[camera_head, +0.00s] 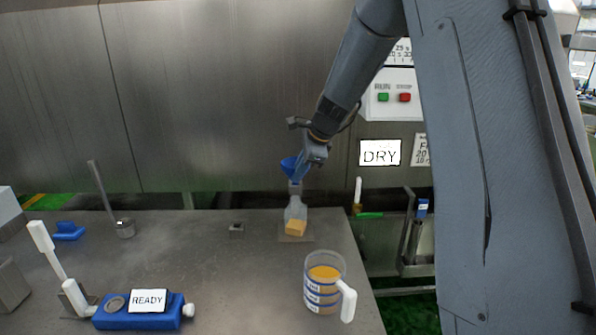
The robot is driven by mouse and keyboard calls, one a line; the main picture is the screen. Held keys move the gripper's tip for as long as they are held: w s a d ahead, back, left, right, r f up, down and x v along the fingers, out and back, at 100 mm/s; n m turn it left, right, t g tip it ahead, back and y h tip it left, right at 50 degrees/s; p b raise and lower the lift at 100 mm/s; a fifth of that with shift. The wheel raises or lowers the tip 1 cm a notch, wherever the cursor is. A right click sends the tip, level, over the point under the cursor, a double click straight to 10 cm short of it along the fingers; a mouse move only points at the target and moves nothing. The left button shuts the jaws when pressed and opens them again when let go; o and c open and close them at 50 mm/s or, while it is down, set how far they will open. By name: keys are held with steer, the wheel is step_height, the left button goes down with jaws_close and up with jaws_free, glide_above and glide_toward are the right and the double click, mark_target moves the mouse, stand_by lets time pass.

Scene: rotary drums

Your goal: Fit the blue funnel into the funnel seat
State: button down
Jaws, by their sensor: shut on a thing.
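The blue funnel (289,167) is in my gripper (301,172), which is shut on it. The gripper partly hides the funnel's right side. Both are directly above a clear bottle (296,211) with yellow-orange contents, standing on a small square plate (284,238) near the right part of the bench. The funnel's lower end is close to the bottle's neck. I cannot tell whether it touches or has entered the neck. No part is clearly marked as the funnel seat; the bottle's mouth lies right under the funnel.
A clear jug (324,291) with orange contents and a white handle stands in front of the bottle. A blue device (138,315) with a READY sign is at front left. A metal rod stand (124,228) and a small metal block (236,230) stand farther back. A steel wall (220,90) rises behind.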

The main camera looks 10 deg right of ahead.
steer(key=shift+f, duration=0.45)
steer(key=c, duration=1.8)
jaws_free()
steer(key=shift+c, duration=0.2)
steer(key=shift+r, duration=0.1)
steer(key=b+v, duration=0.2)
steer(key=v, duration=0.5)
steer(key=shift+r, duration=0.3)
steer(key=shift+s+d, duration=0.1)
steer(key=shift+s, duration=0.1)
